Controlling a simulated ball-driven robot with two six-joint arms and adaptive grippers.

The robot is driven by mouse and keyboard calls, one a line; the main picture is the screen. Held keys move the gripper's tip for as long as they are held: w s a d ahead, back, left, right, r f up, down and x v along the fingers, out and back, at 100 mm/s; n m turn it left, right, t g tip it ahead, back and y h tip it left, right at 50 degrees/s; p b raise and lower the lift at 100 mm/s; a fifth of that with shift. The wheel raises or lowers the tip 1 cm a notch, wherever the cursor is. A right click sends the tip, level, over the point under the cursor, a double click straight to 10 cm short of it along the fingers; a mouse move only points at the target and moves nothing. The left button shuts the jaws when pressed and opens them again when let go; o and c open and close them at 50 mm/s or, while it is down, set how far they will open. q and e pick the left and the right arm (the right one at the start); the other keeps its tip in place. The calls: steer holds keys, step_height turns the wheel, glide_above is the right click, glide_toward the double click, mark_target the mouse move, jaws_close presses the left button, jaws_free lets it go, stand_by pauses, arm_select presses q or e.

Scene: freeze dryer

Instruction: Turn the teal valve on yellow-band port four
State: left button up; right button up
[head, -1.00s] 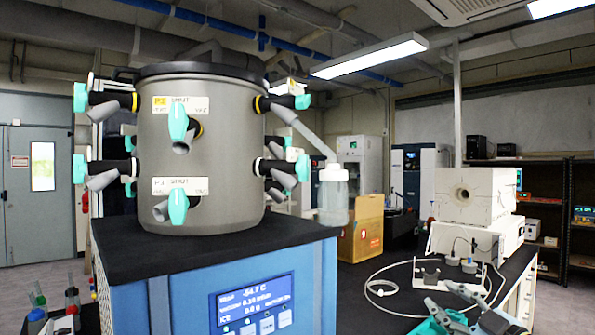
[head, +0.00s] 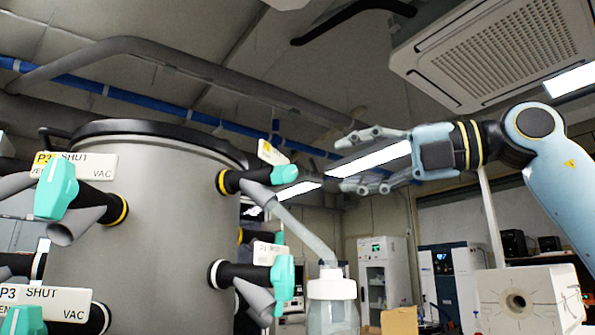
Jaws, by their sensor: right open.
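The grey drum (head: 150,240) carries black ports with teal valves. On its right side, a yellow-band port (head: 222,182) has a teal valve (head: 284,174) and a white tag (head: 271,153) turned too far edge-on to read. A second yellow-band port with a teal valve (head: 56,190) is at the upper left; its plate (head: 98,165) reads SHUT. I cannot tell from the tags which is port four. My right gripper (head: 337,162) is open and empty, right of the right yellow-band valve and apart from it, fingers pointing left. My left gripper is out of view.
Below the right yellow-band port is a white-band port with a teal valve (head: 283,278). A clear bottle (head: 332,308) hangs on a bent tube (head: 305,232) by the drum's right side. A white block (head: 528,300) stands at the lower right.

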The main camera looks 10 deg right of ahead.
mark_target(292, 173)
steer(key=p+x, duration=0.1)
steer(key=x, duration=0.1)
steer(key=p+x, duration=0.1)
steer(key=x, duration=0.2)
steer(key=shift+a+r, duration=0.2)
steer(key=shift+a, duration=0.15)
steer(key=p+x, duration=0.1)
steer(key=x, duration=0.2)
steer(key=shift+w+a+f+p, duration=0.15)
steer(key=shift+w+p, duration=0.15)
steer(key=shift+p, duration=0.05)
steer(key=shift+w+a, duration=0.15)
steer(key=shift+f, duration=0.1)
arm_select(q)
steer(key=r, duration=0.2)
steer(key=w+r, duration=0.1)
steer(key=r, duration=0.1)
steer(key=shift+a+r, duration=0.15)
arm_select(e)
jaws_close()
